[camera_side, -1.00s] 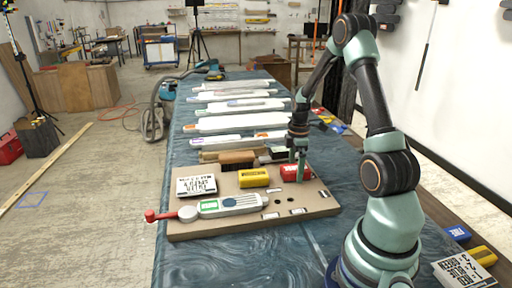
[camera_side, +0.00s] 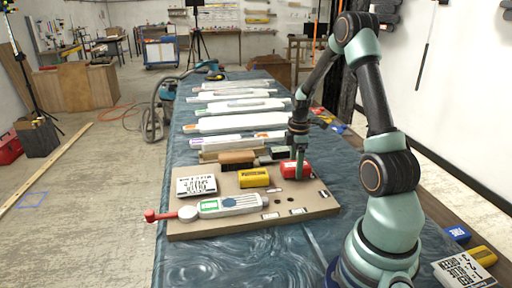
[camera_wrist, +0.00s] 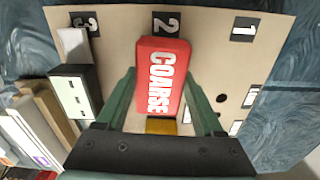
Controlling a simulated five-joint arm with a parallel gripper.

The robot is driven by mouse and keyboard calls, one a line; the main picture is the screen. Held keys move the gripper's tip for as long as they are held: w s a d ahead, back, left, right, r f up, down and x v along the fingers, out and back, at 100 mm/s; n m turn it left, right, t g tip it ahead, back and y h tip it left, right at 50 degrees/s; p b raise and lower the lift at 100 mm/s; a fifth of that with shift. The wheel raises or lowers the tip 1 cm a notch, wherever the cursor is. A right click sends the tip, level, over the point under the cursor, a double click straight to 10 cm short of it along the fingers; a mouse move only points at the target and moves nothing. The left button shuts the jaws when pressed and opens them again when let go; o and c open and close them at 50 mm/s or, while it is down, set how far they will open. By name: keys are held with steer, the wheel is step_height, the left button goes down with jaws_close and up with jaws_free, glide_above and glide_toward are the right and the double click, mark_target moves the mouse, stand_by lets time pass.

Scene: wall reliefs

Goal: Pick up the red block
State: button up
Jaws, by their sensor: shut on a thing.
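The red block (camera_side: 287,170), marked COARSE in the wrist view (camera_wrist: 161,72), is at the far right part of the tan board (camera_side: 318,192). My gripper (camera_wrist: 160,80) has one finger along each side of the block and is shut on it. In the side view my gripper (camera_side: 299,168) comes down from above onto the block and covers part of it. Whether the block is clear of the board is hard to tell.
A yellow block (camera_side: 254,178) lies left of the red one. Several long pale packs (camera_side: 240,122) lie behind.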

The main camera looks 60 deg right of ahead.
step_height(320, 180, up, 19)
steer(key=shift+f, duration=0.15)
